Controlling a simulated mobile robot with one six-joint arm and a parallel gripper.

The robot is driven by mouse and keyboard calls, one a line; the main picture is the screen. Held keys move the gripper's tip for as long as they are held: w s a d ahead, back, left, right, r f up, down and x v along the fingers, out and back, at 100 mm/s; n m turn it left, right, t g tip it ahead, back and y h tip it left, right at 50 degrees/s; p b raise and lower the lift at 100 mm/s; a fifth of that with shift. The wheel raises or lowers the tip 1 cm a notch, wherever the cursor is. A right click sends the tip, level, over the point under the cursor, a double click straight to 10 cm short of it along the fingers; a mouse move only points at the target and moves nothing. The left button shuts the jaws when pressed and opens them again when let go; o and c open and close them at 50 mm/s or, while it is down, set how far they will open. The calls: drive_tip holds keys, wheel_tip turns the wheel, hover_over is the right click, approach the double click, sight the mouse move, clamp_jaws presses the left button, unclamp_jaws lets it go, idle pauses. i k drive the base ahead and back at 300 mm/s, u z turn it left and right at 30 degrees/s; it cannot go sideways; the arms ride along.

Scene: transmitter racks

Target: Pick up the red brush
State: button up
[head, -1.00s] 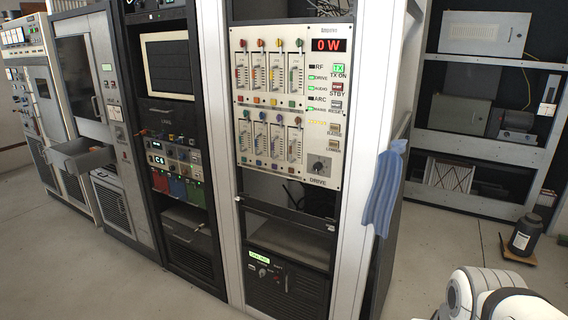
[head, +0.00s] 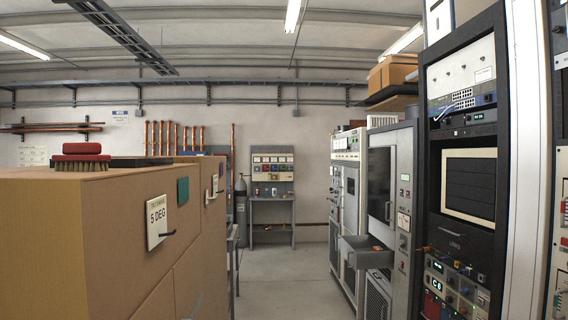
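A red brush (head: 82,157) with tan bristles lies on top of the tan cabinet (head: 60,240) at the left of the head view. Its bristles face down onto the cabinet top, near the front corner. A smaller dark red piece shows on top of its red back. My gripper is not in the head view now.
The cabinet front has a "5 DEG" sign (head: 157,219) and a dark handle. An aisle (head: 285,278) of clear floor runs to a grey bench (head: 272,205). Racks (head: 462,170) line the right side, with an open drawer (head: 367,250) jutting into the aisle.

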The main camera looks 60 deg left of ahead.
sight(76, 151)
drive_tip(key=u, duration=1.55)
drive_tip(key=i, duration=1.9)
drive_tip(key=u, duration=3)
